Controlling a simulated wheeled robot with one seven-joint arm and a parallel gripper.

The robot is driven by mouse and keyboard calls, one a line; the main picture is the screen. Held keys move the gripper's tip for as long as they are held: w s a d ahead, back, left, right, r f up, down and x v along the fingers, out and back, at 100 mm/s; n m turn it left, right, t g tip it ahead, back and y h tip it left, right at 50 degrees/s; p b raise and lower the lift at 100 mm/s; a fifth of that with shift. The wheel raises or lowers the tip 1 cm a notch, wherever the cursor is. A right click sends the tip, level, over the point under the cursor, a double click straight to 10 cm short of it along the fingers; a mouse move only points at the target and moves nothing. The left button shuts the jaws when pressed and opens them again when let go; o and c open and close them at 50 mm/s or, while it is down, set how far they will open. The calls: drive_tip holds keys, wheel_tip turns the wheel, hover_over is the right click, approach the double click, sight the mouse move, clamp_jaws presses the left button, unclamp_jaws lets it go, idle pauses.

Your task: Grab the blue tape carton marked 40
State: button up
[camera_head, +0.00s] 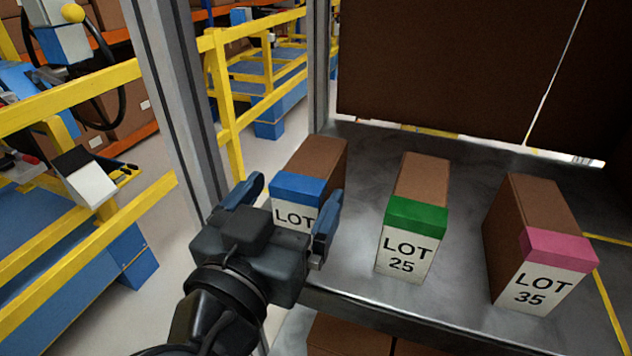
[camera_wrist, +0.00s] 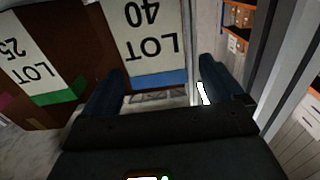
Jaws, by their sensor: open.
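The blue tape carton (camera_head: 313,163) stands upright at the left end of the metal shelf (camera_head: 358,240). Its label reads LOT in the head view, with the number hidden behind my gripper. In the wrist view the carton (camera_wrist: 145,38) appears upside down and reads LOT 40. My gripper (camera_head: 285,205) is open in front of it, one finger on each side of its blue band in the picture. The wrist view also shows the fingers (camera_wrist: 165,95) spread near the carton's front face. I cannot tell whether they touch it.
The green tape carton (camera_head: 413,215), LOT 25, stands in the middle of the shelf. The pink tape carton (camera_head: 540,245), LOT 35, stands at right. A grey post (camera_head: 176,100) and yellow railing (camera_head: 222,90) are at left. Bare shelf separates the cartons.

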sight(308, 167)
drive_tip(key=x, duration=0.1)
drive_tip(key=p+x, duration=0.1)
drive_tip(key=x, duration=0.3)
drive_tip(key=shift+w+d+r+p, duration=0.1)
drive_tip(key=shift+d+r+p, duration=0.05)
drive_tip(key=shift+r+p, duration=0.2)
drive_tip(key=shift+w+d+f, duration=0.1)
drive_tip(key=shift+w, duration=0.15)
drive_tip(key=shift+c, duration=0.2)
drive_tip(key=c, duration=1.3)
